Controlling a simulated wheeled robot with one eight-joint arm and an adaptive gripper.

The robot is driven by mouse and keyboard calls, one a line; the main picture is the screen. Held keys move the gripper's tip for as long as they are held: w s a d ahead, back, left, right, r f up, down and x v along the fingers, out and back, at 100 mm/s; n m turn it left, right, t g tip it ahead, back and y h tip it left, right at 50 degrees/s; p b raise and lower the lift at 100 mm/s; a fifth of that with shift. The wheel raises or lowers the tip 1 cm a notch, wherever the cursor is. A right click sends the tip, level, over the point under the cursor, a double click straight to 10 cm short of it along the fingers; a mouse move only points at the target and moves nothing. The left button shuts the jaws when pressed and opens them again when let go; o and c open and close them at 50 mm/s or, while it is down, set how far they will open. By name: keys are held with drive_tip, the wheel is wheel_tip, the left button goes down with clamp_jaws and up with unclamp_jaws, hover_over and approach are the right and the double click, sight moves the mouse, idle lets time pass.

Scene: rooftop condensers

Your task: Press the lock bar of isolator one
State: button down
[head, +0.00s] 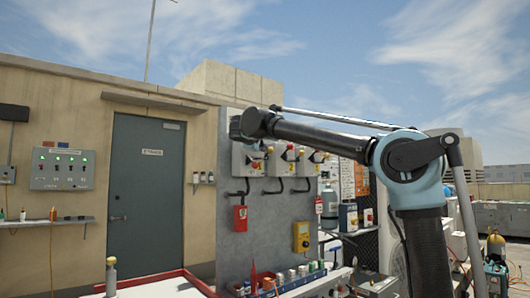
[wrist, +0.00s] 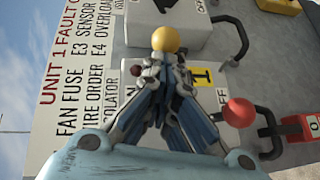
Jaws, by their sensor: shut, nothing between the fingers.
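My gripper (wrist: 168,68) is shut and empty, with its blue-grey fingers drawn together in the wrist view. A yellow ball knob (wrist: 166,39) appears just past the fingertips; I cannot tell whether they touch it. The box of isolator one, partly hidden behind the fingers, carries a yellow tag marked 1 (wrist: 202,77) and part of an OFF label. A red ball knob (wrist: 238,112) is right of the fingers. I cannot tell for sure which part is the lock bar. In the head view, isolator one (head: 243,160) is the leftmost grey box, just below my arm's end.
Two more isolator boxes (head: 279,160) (head: 308,162) stand in a row to the right on the grey panel (head: 232,240). A red box (head: 240,218) and a yellow meter (head: 301,237) hang below. A shelf with bottles and tools (head: 290,284) juts out underneath.

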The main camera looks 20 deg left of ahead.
drive_tip(key=s+a, duration=0.2)
drive_tip(key=a, duration=0.1)
drive_tip(key=shift+s+a+r, duration=0.15)
drive_tip(key=shift+s+r, duration=0.25)
drive_tip(key=s+r, duration=0.1)
drive_tip(key=s, duration=0.8)
drive_tip(key=shift+s+r, duration=0.15)
drive_tip(key=shift+s, duration=0.15)
